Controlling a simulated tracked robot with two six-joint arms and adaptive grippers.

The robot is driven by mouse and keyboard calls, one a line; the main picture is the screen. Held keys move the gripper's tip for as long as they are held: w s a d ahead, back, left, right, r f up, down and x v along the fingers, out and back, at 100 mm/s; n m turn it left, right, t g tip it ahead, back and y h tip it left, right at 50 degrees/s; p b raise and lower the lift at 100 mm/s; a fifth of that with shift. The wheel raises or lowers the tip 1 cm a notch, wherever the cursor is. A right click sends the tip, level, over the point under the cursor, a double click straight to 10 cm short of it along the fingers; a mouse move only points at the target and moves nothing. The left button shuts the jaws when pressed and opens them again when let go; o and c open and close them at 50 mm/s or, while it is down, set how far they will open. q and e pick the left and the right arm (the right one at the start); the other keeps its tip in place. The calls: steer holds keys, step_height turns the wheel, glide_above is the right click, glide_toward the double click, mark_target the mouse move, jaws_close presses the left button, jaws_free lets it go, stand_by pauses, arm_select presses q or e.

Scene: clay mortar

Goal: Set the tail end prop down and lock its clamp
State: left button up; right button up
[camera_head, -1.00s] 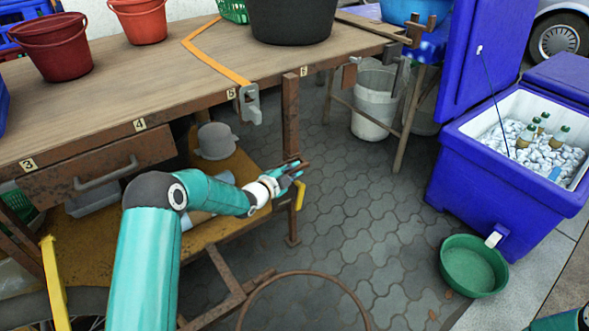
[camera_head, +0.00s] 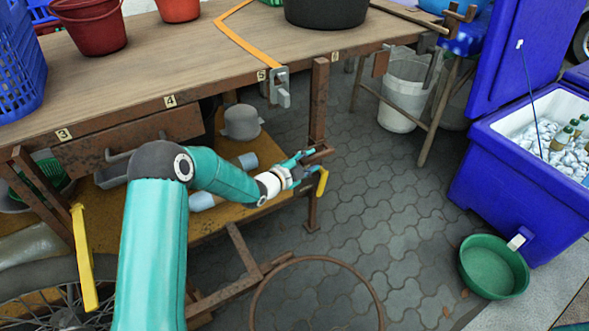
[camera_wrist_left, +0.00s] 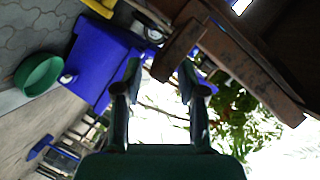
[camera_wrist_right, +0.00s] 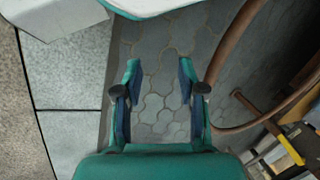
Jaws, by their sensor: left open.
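A rusty upright post (camera_head: 319,95), which looks like the tail end prop, stands at the right end of the wooden cart. Its foot reaches down to the paving; I cannot tell whether it bears on it. A short rusty piece (camera_head: 317,156), perhaps its clamp lever, sticks out partway down. My left gripper (camera_head: 303,163) is beside that piece. In the left wrist view its fingers (camera_wrist_left: 160,70) are apart, with a rusty bar end (camera_wrist_left: 178,52) just beyond the tips; contact is unclear. My right gripper (camera_wrist_right: 160,70) is open and empty above paving.
A yellow handle (camera_head: 321,182) hangs just below the left gripper. A rusty hoop (camera_head: 368,283) and a frame bar (camera_head: 243,250) lie low in front. A blue cooler (camera_head: 500,180), green basin (camera_head: 491,270) and white bucket (camera_head: 402,95) stand right. Paving between is clear.

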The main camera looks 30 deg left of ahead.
arm_select(q)
steer(key=v, duration=0.7)
steer(key=shift+s, duration=0.25)
